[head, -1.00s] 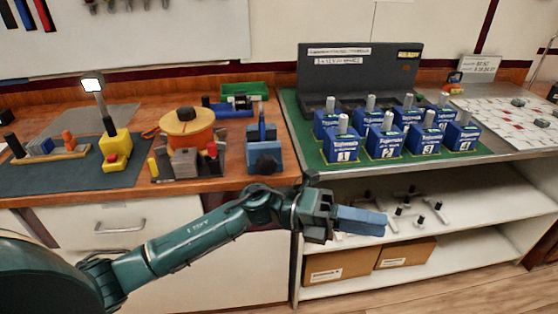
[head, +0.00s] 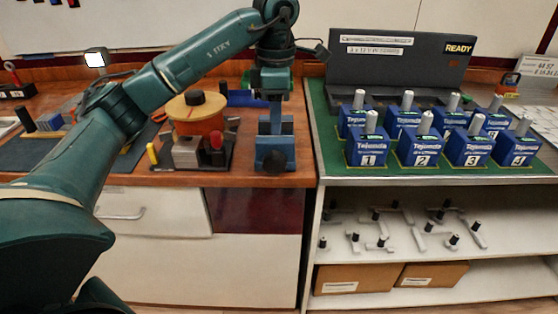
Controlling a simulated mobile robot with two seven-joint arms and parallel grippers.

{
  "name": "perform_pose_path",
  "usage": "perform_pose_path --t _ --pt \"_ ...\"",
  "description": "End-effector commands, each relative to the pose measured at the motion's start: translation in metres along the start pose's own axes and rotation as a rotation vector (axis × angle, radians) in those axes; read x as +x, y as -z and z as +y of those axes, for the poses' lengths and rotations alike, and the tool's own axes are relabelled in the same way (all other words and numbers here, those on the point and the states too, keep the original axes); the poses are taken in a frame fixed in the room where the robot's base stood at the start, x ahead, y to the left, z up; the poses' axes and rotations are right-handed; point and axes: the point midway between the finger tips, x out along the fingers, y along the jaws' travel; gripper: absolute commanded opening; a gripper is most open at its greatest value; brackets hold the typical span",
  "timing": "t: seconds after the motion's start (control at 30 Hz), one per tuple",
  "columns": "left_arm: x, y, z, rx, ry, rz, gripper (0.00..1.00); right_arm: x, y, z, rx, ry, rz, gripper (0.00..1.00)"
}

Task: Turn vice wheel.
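The vice (head: 276,150) is blue and stands at the front right of the wooden bench. Its round black wheel (head: 275,161) faces me at the bench's front edge and is uncovered. My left gripper (head: 273,103) hangs pointing down just above and behind the wheel, over the vice's upper part. A narrow blue upright shows below the gripper's body; I cannot tell finger from vice there, nor whether they touch. The finger gap cannot be made out. My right gripper is out of view.
A fixture with an orange drum (head: 195,122) and a red knob (head: 217,142) stands left of the vice. Blue numbered breakers (head: 368,150) stand in rows on the green mat to the right. The space in front of the wheel is clear.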

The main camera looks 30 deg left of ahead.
Motion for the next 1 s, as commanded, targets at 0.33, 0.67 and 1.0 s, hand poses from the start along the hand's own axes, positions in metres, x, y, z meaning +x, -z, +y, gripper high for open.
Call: perform_pose_path --t 0.33,0.67,1.0 --pt "0.074 0.0 -0.001 0.0 0.004 0.001 0.33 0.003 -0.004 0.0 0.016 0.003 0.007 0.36" --pt "0.109 -0.001 -0.001 0.001 0.001 -0.002 0.33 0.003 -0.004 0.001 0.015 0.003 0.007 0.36" --pt "0.11 -0.001 -0.001 0.001 0.001 -0.003 0.29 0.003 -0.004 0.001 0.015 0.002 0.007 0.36"
